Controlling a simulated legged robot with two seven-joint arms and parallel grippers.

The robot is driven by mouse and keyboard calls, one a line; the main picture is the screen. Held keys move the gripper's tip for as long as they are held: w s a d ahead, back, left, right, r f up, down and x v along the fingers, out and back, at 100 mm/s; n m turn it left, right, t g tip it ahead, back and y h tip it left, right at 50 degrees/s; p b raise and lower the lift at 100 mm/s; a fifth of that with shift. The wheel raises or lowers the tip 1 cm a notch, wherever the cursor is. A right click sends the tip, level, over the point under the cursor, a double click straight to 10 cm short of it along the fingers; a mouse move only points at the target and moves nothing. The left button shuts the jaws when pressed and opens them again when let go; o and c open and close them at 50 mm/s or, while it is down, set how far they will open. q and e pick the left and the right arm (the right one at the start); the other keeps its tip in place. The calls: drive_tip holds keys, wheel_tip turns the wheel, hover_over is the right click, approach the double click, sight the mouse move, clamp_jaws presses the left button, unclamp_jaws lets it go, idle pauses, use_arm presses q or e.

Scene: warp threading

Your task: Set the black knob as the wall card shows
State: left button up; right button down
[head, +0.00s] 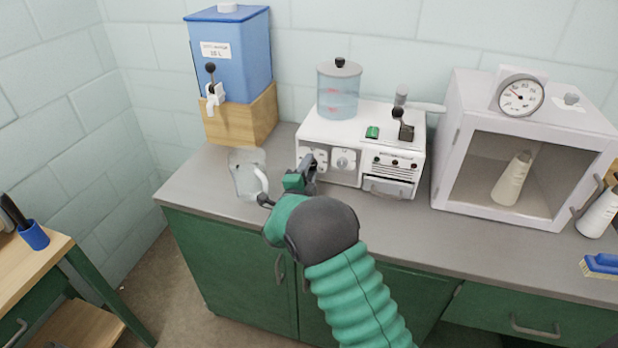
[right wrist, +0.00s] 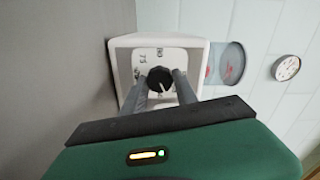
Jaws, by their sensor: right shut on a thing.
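The black knob (right wrist: 160,79) is on a white dial plate (right wrist: 165,57) with printed numbers around it, in the right wrist view. A light pointer line on the knob points down and slightly right in that view. My right gripper (right wrist: 160,84) has one finger on each side of the knob and is shut on it. In the head view my right gripper (head: 304,176) is at the left end of the white machine's (head: 325,131) front and hides the black knob. No wall card shows in either view. My left gripper is not in view.
A glass jug (head: 246,172) stands just left of my right gripper on the grey counter (head: 205,180). A second, pale knob (head: 343,161) is to the right. A blue water tank (head: 232,55) stands behind left, and a white cabinet (head: 452,150) with a gauge stands right.

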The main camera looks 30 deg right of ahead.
drive_tip(key=m+b, duration=0.1)
drive_tip(key=b, duration=0.1)
drive_tip(key=f+m+b, duration=0.1)
drive_tip(key=m+b, duration=0.1)
drive_tip(key=b, duration=0.1)
drive_tip(key=shift+m, duration=0.3)
drive_tip(key=shift+r+m+b, duration=0.15)
drive_tip(key=shift+m+b, duration=0.45)
drive_tip(key=shift+b, duration=0.2)
drive_tip(key=c, duration=1.3)
unclamp_jaws()
drive_tip(key=shift+s, duration=0.1)
drive_tip(key=o, duration=0.3)
drive_tip(key=shift+r, duration=0.1)
drive_tip(key=shift+o, duration=0.2)
drive_tip(key=shift+r, duration=0.1)
drive_tip(key=shift+s+a, duration=0.15)
drive_tip(key=shift+a, duration=0.15)
drive_tip(key=p+v, duration=0.1)
drive_tip(key=v, duration=1.5)
